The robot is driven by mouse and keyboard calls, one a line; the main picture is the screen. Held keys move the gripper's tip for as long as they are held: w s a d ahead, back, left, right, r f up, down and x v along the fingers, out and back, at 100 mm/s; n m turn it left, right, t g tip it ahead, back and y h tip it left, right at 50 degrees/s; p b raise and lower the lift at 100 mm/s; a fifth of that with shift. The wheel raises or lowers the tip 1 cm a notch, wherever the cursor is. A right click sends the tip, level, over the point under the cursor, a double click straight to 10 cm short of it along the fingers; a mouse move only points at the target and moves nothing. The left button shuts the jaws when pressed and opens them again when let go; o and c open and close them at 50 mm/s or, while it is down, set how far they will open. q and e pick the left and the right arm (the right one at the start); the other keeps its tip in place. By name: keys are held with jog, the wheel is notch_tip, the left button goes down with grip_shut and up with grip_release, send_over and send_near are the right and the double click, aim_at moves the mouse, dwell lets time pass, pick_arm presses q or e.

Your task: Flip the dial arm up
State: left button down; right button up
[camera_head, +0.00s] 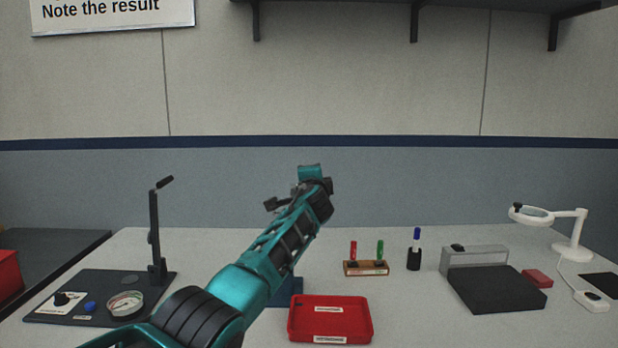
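At the left of the table stands a black base plate (88,318) with an upright black post (154,232). A short dark lever (165,182) tilts up to the right at the post's top. A round white-faced dial (126,304) lies on the plate. I cannot tell which part is the dial arm. My teal and black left arm reaches up from the lower left across the middle. Small dark parts show at its far end, but its fingers cannot be made out. A dark blue thing (288,292) is mostly hidden behind this arm. My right gripper is out of view.
A red tray (330,328) lies front centre. Behind it are a wooden holder (366,269) with red and green pieces and a blue-capped marker (415,248). A grey and black fixture (492,288), red block (538,278) and white magnifier lamp (570,235) stand right.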

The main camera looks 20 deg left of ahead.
pick_arm(q)
jog(key=shift+r, duration=0.45)
jog(key=c, duration=1.3)
grip_release()
jog(key=shift+o, duration=1.4)
jog(key=shift+w+f, duration=0.15)
jog(key=shift+f, duration=0.05)
jog(key=shift+o, duration=0.2)
jog(key=shift+f, duration=0.1)
jog(key=shift+d, duration=0.1)
jog(key=shift+p+v, duration=0.6)
jog(key=shift+v, duration=0.85)
jog(key=v, duration=1)
